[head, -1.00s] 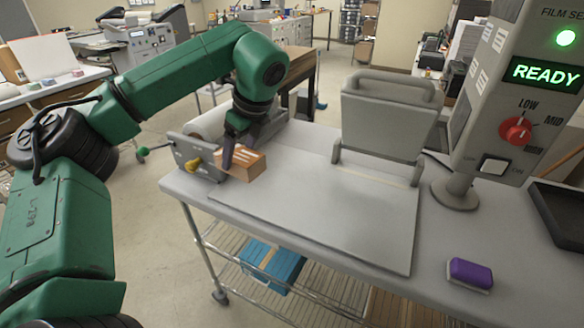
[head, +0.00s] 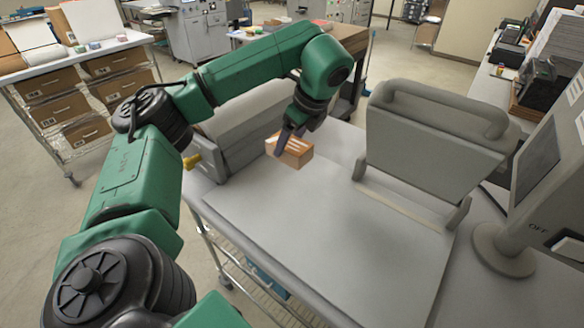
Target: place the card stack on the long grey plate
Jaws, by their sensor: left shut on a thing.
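The card stack (head: 296,153) is a small orange-brown block with pale bands, at the far end of the worktop. My left gripper (head: 283,143) is shut on it from above, with its dark fingers against the block's left part. The long grey plate (head: 335,235) lies flat on the worktop, running from beside the stack toward the front right. The stack is at the plate's far left end; I cannot tell whether its underside touches the surface. My right gripper is not in view.
A grey roller unit (head: 247,134) with a yellow knob stands left of the stack. A grey hinged press with a handle (head: 430,135) stands upright at the plate's right side. A grey control post (head: 505,250) is further right. The plate's middle is clear.

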